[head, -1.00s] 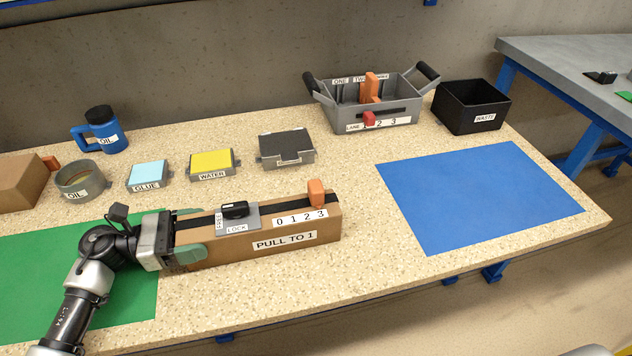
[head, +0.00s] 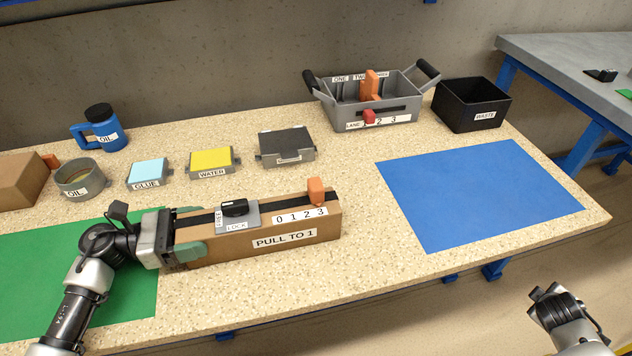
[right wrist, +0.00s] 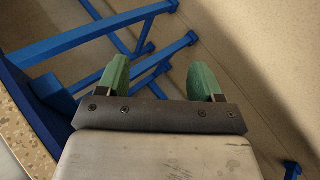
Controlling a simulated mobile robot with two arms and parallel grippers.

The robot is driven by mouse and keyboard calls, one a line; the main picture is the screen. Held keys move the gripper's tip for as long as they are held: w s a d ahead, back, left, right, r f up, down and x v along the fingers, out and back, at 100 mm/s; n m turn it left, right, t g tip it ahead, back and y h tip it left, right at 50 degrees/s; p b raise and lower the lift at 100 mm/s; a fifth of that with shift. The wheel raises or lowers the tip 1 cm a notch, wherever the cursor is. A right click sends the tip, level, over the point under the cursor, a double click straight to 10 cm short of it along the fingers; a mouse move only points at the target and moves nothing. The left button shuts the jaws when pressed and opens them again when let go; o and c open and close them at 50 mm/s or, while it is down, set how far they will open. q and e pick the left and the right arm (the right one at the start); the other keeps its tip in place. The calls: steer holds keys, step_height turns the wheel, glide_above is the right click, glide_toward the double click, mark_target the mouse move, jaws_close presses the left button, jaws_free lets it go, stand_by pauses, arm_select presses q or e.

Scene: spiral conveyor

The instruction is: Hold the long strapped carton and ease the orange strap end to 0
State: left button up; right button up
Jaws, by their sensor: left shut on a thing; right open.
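The long strapped carton (head: 212,250) lies on the speckled table, marked "PULL TO 1", with a scale of 0 1 2 3 on top. A black strap runs along its top. The orange strap end (head: 316,190) stands at the right end, by the 3. A black lever (head: 235,208) sits on a grey plate marked FREE and LOCK. My left gripper (head: 190,238) is shut on the carton's left end. My right gripper (head: 552,296) is off the table's front edge at lower right; in the right wrist view its green fingers (right wrist: 160,82) are apart and empty.
A blue mat (head: 480,195) lies right of the carton, a green mat (head: 40,285) at left. Bare table lies before the carton.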

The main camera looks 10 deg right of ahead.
steer(key=w+d+r+n+t+h, duration=0.1)
steer(key=w+d+r, duration=0.1)
steer(key=d+r, duration=0.35)
steer(key=w+d+r+n+h, duration=0.1)
steer(key=d+r+h, duration=0.15)
steer(key=r, duration=0.55)
steer(key=w+d+r+n+t+h, duration=0.15)
steer(key=w+r, duration=0.25)
steer(key=r, duration=1.1)
steer(key=w+d+r+n+t+h, duration=0.1)
steer(key=w+r+n+t, duration=0.2)
steer(key=r, duration=1.3)
steer(key=w+a+f+m+y, duration=0.3)
steer(key=w+a+f+y, duration=0.4)
steer(key=f, duration=0.3)
steer(key=w+a+f+g+y, duration=0.1)
steer(key=w+a+f+y, duration=0.25)
steer(key=a, duration=0.45)
steer(key=w+a+f+g+y, duration=0.1)
steer(key=w+a+f+y, duration=0.1)
steer(key=w+a, duration=0.45)
steer(key=n+g+y, duration=0.5)
steer(key=n+g, duration=0.3)
steer(key=n, duration=0.2)
glide_toward(317, 183)
steer(key=shift+y, duration=0.25)
steer(key=x, duration=1)
steer(key=shift+d+f, duration=0.1)
steer(key=shift+f, duration=0.15)
